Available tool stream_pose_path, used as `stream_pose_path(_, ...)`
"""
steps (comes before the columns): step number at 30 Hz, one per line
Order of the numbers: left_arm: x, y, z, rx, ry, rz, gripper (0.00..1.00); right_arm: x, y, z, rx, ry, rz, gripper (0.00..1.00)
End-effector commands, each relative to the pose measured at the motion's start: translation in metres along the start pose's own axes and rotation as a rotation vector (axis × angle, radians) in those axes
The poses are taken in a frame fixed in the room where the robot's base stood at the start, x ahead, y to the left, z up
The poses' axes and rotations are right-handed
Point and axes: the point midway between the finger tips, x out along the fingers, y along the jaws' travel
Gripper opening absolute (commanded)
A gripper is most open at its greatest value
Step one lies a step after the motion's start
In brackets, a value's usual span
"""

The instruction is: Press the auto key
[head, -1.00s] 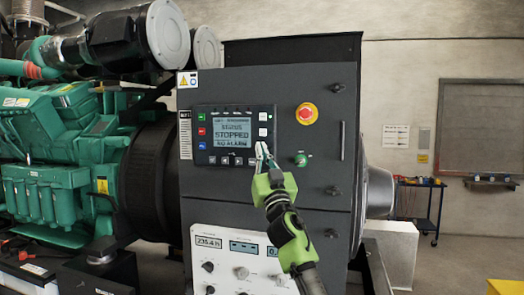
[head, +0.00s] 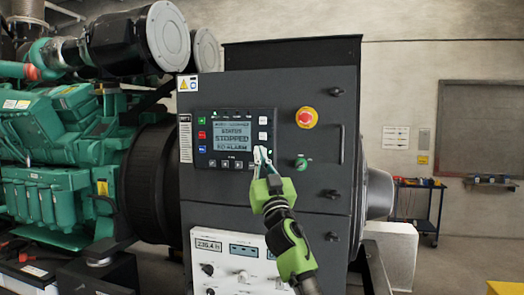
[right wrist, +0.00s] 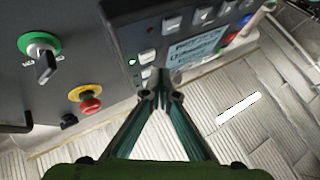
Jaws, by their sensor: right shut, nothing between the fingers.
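The controller (head: 198,170) is a dark panel on the grey cabinet door, with a lit screen (head: 231,138) reading STATUS, STOPPED and NO ALARM. Green, red and blue keys line its left side, pale keys (head: 263,120) its right, and a row of keys its bottom. I cannot read which is the auto key. My right gripper (head: 261,151) is shut and empty, its tips in front of the controller's lower right corner. In the right wrist view, the fingertips (right wrist: 160,78) are close to a pale key (right wrist: 147,57) beside a green light. I cannot tell whether they touch the panel. My left gripper is out of view.
A red emergency stop (head: 307,117) and a green-ringed selector switch (head: 301,163) are right of the controller. A white meter panel (head: 222,268) is below. The green engine (head: 45,150) stands at the left, a blue trolley (head: 419,200) at the right.

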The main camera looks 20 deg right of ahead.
Motion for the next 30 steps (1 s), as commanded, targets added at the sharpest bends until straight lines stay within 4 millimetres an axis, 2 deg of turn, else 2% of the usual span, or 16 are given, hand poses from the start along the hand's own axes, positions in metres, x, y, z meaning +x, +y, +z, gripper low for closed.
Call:
stream_pose_path(8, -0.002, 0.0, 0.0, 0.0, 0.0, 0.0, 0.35, -0.002, -0.002, -0.002, 0.0, 0.0, -0.001, 0.0)
stream_pose_path(17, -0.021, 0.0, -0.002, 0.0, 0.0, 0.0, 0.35, -0.021, -0.016, -0.018, 0.001, 0.0, -0.001, 0.0)
stream_pose_path(24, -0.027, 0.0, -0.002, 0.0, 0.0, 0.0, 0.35, -0.037, -0.028, -0.028, 0.0, 0.0, -0.001, 0.0)
stream_pose_path(30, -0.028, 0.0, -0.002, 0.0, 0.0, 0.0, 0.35, -0.042, -0.03, -0.03, 0.001, -0.001, 0.001, 0.0)
